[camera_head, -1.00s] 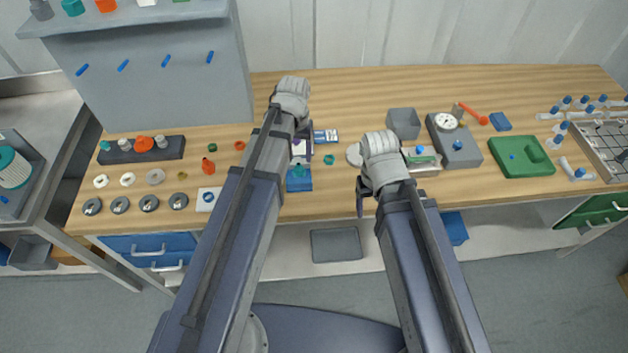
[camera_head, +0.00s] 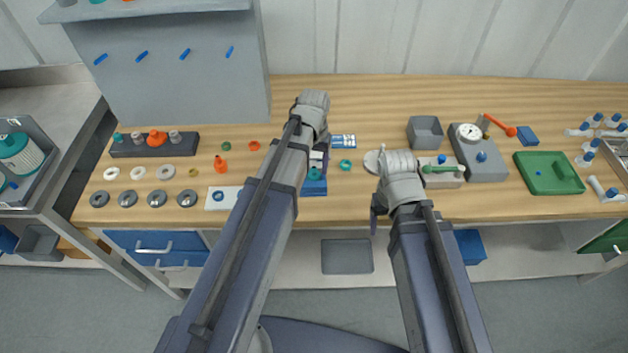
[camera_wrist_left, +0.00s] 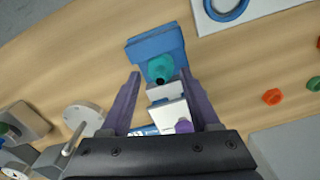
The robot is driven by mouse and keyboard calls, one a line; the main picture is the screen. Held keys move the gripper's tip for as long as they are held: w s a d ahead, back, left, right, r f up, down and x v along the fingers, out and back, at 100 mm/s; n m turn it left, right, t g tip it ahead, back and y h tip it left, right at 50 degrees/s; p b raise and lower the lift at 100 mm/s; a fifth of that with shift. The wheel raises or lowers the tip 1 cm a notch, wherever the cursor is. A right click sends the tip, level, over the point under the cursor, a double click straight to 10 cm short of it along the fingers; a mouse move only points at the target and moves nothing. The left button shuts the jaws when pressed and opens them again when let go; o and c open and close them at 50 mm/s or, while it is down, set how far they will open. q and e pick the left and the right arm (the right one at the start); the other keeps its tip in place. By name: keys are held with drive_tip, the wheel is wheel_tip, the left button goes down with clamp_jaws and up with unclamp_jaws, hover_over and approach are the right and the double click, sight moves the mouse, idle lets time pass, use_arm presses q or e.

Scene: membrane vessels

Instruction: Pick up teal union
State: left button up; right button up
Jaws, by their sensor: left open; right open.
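A teal fitting (camera_head: 315,174), likely the teal union, sits on a blue block (camera_head: 313,188) near the table's front edge. In the left wrist view the teal fitting (camera_wrist_left: 160,68) stands on the blue block (camera_wrist_left: 155,44), beside a white block with a purple part (camera_wrist_left: 170,113). My left gripper (camera_wrist_left: 160,76) is open, its purple fingers on either side of the fitting in that view; contact cannot be told. In the head view my left arm partly hides this spot. A small teal ring (camera_head: 346,165) lies to the right. My right gripper (camera_head: 377,212) is open over the front edge.
A white plate with a blue ring (camera_head: 221,197) lies left of the blue block. A grey open box (camera_head: 425,132), a gauge unit (camera_head: 480,150) and a green tray (camera_head: 548,173) stand to the right. A dark rack of fittings (camera_head: 155,144) and several rings lie left.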

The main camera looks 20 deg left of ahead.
sight(314, 174)
use_arm(q)
wheel_tip(314, 174, down, 3)
drive_tip(key=shift+r+b, duration=0.1)
drive_tip(key=shift+b, duration=0.85)
use_arm(e)
wheel_tip(314, 174, down, 3)
drive_tip(key=shift+r, duration=0.1)
use_arm(q)
drive_tip(key=shift+c, duration=0.3)
clamp_jaws()
